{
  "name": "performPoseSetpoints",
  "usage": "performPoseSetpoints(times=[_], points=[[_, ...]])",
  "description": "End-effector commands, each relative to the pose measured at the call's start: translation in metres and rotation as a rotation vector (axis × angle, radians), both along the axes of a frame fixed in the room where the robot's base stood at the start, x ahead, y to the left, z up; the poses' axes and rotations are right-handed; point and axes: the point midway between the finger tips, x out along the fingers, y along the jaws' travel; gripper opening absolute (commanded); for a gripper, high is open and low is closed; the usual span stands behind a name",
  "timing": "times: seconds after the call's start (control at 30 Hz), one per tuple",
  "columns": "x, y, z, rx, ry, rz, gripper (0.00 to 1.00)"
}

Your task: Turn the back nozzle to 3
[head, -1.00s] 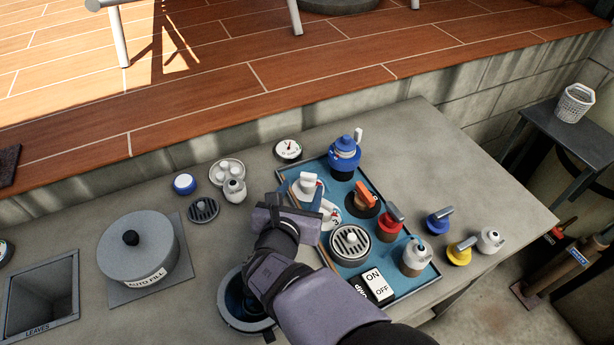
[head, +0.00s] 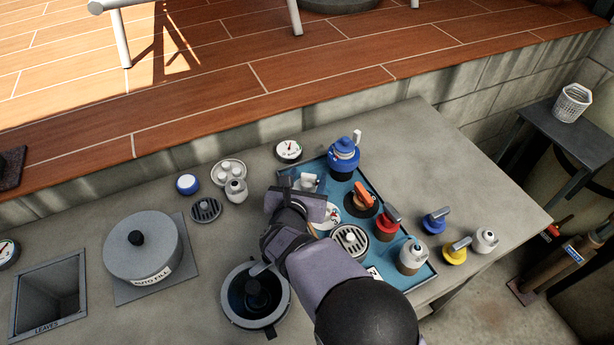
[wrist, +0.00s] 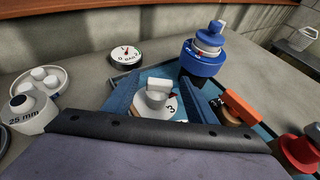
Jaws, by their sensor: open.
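The back nozzle (head: 308,181) is a white knob on a pale dial at the back left of the blue tray (head: 285,172). In the wrist view the knob (wrist: 157,92) stands near the middle, its grip bar roughly crosswise, with a red mark and a "3" on the dial's right side. My gripper (wrist: 160,84) is open, its blue fingers apart on either side of the knob. I cannot tell whether they touch it. In the head view my gripper's purple body hides the knob's near side. Another white dial with red marks (head: 328,216) is partly hidden by my arm.
A blue valve (head: 344,155) stands behind right of the nozzle, and an orange-handled valve (head: 363,195) to its right. A red-handled valve (head: 386,223), a round grate (head: 349,241) and a gauge (head: 288,150) are close by.

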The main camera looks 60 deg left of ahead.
Motion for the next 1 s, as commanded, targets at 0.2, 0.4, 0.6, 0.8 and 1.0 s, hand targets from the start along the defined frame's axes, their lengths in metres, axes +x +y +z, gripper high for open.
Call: performPoseSetpoints(times=[0.2,0.4,0.6,0.8,1.0], points=[[0.0003,0.0003,-0.0001,0.0,0.0,0.0,0.52],[0.0003,0.0002,0.0,0.0,0.0,0.0,0.1],[0.0,0.0011,0.0011,0.004,0.0,-0.014,0.1],[-0.0014,0.0036,0.0024,0.009,-0.004,-0.096,0.1],[-0.0023,0.0055,0.0021,0.011,-0.004,-0.215,0.1]])
